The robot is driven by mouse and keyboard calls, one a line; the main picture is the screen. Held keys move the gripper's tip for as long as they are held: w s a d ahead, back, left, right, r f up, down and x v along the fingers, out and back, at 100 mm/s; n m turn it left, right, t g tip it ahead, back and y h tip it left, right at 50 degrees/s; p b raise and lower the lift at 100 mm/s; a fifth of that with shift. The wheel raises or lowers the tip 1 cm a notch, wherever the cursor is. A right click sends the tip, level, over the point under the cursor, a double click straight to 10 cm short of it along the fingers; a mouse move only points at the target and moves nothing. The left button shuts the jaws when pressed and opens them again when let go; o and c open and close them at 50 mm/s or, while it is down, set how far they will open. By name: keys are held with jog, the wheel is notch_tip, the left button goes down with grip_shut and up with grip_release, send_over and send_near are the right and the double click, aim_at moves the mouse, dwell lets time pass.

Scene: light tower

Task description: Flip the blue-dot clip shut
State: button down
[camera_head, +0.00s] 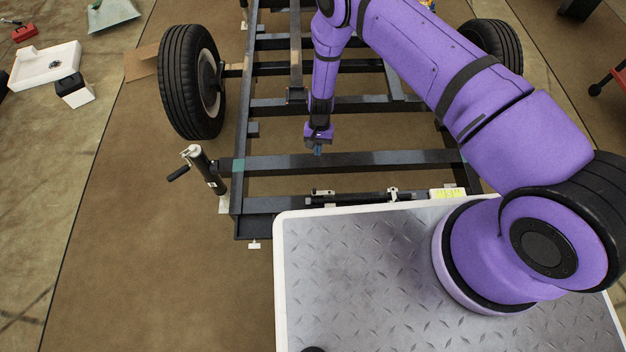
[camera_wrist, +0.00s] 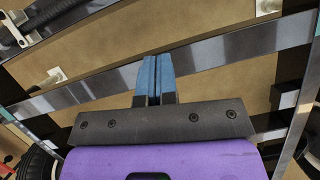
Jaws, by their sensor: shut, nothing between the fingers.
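My gripper (camera_head: 318,150) points down over the middle of the trailer frame, near a black crossbeam. In the wrist view its two blue fingers (camera_wrist: 153,80) are shut together with nothing between them. A black rod (camera_head: 358,197) lies along the front beam, nearer the head camera than my gripper. A small pale clip (camera_head: 322,195) sits at the rod's left part and another clip (camera_head: 392,193) near its right end. I cannot make out a blue dot on either, nor tell how far each is open. My gripper is apart from both.
The black trailer frame (camera_head: 240,130) has open gaps with brown floor below. A jack (camera_head: 205,170) stands at its front left corner. Tires (camera_head: 190,82) flank the frame. A yellow-and-white block (camera_head: 447,193) is right of the rod. A white tray (camera_head: 45,65) lies far left.

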jog(key=shift+f, duration=0.15)
jog(key=s+a+f, duration=0.1)
jog(key=s+f, duration=0.6)
jog(key=f, duration=0.2)
jog(key=shift+s+a, duration=0.2)
jog(key=shift+s, duration=0.05)
